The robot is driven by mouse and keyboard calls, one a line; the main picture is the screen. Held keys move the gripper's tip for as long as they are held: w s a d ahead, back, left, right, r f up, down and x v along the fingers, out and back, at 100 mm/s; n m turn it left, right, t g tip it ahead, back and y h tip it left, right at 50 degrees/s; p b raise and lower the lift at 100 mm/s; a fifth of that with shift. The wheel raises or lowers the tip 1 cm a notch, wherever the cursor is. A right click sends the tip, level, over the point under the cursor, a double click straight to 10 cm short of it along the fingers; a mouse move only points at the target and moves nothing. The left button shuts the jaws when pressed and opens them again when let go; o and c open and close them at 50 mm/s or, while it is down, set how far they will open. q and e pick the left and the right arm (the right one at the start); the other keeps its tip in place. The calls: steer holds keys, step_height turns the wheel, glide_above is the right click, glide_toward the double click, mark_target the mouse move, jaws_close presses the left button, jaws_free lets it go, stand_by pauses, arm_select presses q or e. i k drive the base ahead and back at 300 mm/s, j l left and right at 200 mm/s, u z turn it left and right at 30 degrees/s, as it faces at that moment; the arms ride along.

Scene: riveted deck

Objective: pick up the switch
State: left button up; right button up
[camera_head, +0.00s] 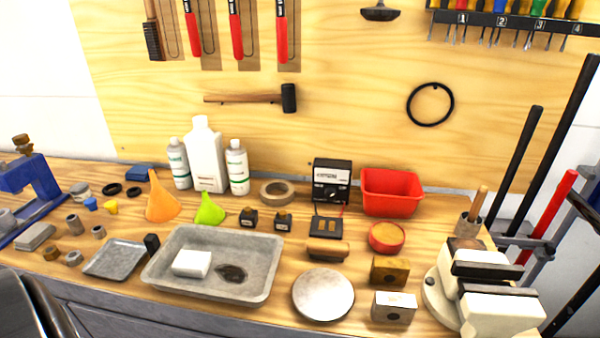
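No part is clearly recognisable as the switch at this size. Two small black blocks with brass-coloured parts, a left one (248,217) and a right one (283,221), stand side by side on the wooden bench behind the grey tray. A flat black box with pale yellow marks (325,227) lies to their right, in front of the black meter (331,182). I cannot tell which of these is the switch. Neither my left nor my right gripper shows. A dark shape fills the lower left corner, and I see no fingertips on it.
A grey tray (212,292) with a white block fills the front middle. A round metal plate (323,295) and a brown roll (327,249) lie to its right. Bottles (206,158), a red bin (391,191) and a cream vise (497,307) also stand here. Little bench is clear.

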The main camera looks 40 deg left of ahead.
mark_target(249, 216)
steer(key=u, duration=1.55)
